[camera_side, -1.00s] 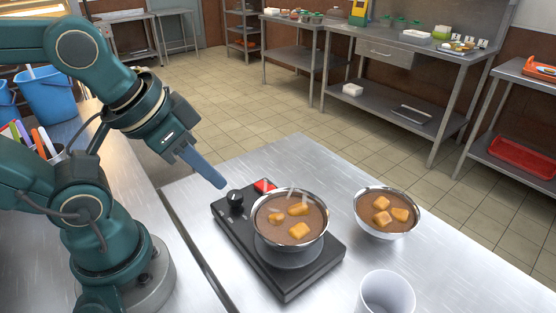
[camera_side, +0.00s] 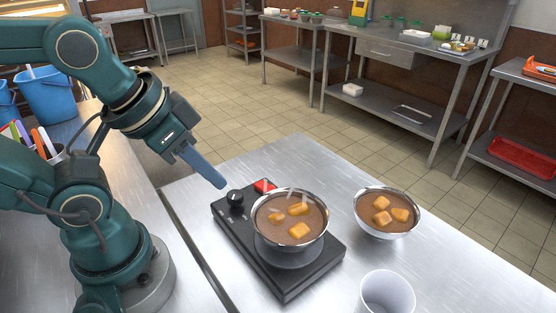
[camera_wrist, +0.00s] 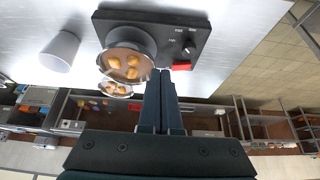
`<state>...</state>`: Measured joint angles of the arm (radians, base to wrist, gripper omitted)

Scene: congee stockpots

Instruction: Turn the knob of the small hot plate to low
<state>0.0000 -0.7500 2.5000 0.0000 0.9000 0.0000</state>
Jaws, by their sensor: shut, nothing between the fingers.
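The small hot plate (camera_side: 280,277) is a flat black unit on the steel table. Its black knob (camera_side: 235,198) sits at the plate's left end, beside a red switch (camera_side: 264,186). A steel bowl (camera_side: 290,221) of brown congee with orange cubes stands on the burner. In the wrist view the knob (camera_wrist: 189,48) has a white pointer mark and small labels around it, too small to read surely. My gripper (camera_side: 221,184) is shut and empty, its blue fingers above and beside the knob, apart from it. The shut fingers also show in the wrist view (camera_wrist: 160,76).
A second bowl (camera_side: 387,213) of the same food stands right of the hot plate. A white cup (camera_side: 387,293) stands at the front. A blue bucket (camera_side: 50,94) stands at the left. The table behind the plate is clear.

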